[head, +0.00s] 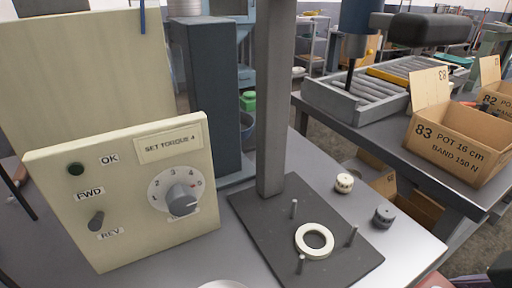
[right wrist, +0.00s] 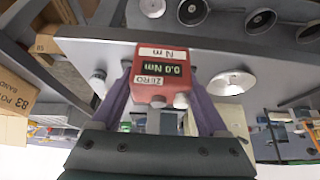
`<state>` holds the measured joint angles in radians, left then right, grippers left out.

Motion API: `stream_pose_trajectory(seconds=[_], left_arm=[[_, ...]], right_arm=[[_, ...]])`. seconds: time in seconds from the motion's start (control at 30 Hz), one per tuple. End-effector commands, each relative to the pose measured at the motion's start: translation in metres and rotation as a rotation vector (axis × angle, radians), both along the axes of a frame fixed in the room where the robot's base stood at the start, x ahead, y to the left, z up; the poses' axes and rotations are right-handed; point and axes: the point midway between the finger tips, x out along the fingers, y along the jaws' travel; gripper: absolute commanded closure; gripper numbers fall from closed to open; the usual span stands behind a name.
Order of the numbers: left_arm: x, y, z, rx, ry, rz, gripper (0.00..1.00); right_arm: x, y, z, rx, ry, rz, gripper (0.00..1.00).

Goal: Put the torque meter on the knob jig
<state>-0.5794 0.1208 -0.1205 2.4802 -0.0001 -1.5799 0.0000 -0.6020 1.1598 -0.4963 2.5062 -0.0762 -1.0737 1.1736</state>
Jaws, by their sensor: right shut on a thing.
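The torque meter (right wrist: 150,93) is a red box with a display and a "ZERO" label, upside down in the right wrist view. My right gripper (right wrist: 159,68) is shut on it, its two purple fingers at the box's sides. A dark plate (head: 262,221) with three upright pegs and a white ring (head: 314,241) on it lies on the bench in the head view; it looks like the knob jig. The meter is apart from the ring. My left gripper is not in view.
A cream control panel (head: 120,190) with a dial knob stands left of the plate. A grey post (head: 273,110) rises at the plate's back. A cream knob (head: 344,183) and a dark knob (head: 384,217) lie to its right. Cardboard boxes (head: 456,143) stand on another bench.

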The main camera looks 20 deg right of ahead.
Motion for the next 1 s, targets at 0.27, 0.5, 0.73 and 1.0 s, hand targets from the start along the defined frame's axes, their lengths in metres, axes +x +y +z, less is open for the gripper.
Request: stream_pose_trajectory(seconds=[0.27,0.5,0.73,1.0], left_arm=[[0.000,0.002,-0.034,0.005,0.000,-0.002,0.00],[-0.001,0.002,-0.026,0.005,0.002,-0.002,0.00],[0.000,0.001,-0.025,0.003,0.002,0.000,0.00],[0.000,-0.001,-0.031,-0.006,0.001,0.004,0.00]], right_arm=[[0.057,0.004,-0.004,0.002,-0.012,-0.003,0.96],[0.109,0.009,0.002,0.004,-0.007,-0.005,0.96],[0.151,0.012,0.001,0.002,-0.001,-0.001,0.96],[0.158,0.012,-0.023,-0.001,0.004,0.001,0.96]])
